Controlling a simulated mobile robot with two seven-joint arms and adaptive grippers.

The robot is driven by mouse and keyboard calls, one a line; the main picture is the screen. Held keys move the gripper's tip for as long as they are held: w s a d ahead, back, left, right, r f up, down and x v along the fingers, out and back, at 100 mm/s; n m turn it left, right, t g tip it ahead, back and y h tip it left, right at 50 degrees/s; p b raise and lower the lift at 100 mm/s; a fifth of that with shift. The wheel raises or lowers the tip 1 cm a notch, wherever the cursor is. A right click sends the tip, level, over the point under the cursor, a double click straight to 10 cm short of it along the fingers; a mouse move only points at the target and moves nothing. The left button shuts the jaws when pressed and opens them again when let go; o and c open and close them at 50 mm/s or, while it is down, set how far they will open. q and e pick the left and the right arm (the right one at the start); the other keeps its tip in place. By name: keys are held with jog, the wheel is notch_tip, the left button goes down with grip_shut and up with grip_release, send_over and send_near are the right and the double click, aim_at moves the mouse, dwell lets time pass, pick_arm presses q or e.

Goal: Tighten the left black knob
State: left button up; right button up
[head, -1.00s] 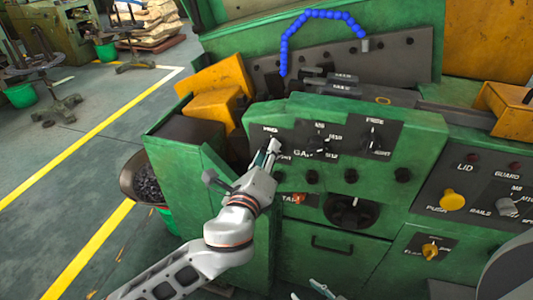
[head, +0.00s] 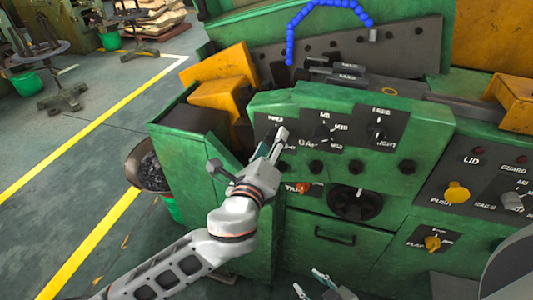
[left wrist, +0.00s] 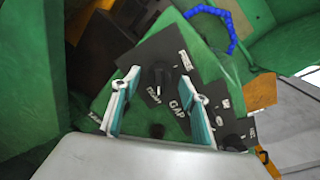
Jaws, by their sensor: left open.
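The machine's green control panel (head: 430,135) carries dark plates with black knobs. My left gripper (head: 278,140) is at the panel's left plate (head: 262,122) and covers most of it in the head view. In the left wrist view my left gripper (left wrist: 157,82) is open. The left black knob (left wrist: 159,74) shows between its fingertips, on its dark plate. I cannot tell whether the fingers touch it. In the head view this knob is hidden behind the gripper. My right gripper (head: 322,286) is low at the bottom edge, fingers apart, away from the panel.
Other black knobs (head: 376,130) sit farther right on the panel, with a row of small black knobs (head: 351,167) below. A large black dial (head: 355,203) and an orange-red control (head: 304,188) are lower. A yellow push button (head: 456,192) is at the right.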

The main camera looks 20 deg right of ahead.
pick_arm(q)
jog(key=v, duration=1.1)
jog(key=shift+s+a, duration=0.2)
jog(key=shift+s, duration=0.1)
jog(key=w+a+f+n+g+y, duration=0.1)
jog(key=a+f+n+y, duration=0.1)
jog(key=a+f+n, duration=0.55)
jog(key=a+f+n+g+y, duration=0.15)
jog(key=a+f+n, duration=0.25)
jog(key=f+n, duration=0.6)
jog(key=s+a+f+n+y, duration=0.1)
jog(key=s+a+f+n, duration=0.2)
jog(key=a+f, duration=0.3)
jog(key=s+a+f+n+g+y, duration=0.1)
jog(key=s+a+f+n, duration=0.3)
jog(key=a+f, duration=0.3)
jog(key=s+a+f+n+g+y, duration=0.1)
jog(key=s+a+f+n, duration=0.3)
jog(key=s+a+f, duration=0.2)
jog(key=shift+a+f+y, duration=0.35)
jog(key=shift+a+f, duration=0.35)
jog(key=shift+a, duration=0.45)
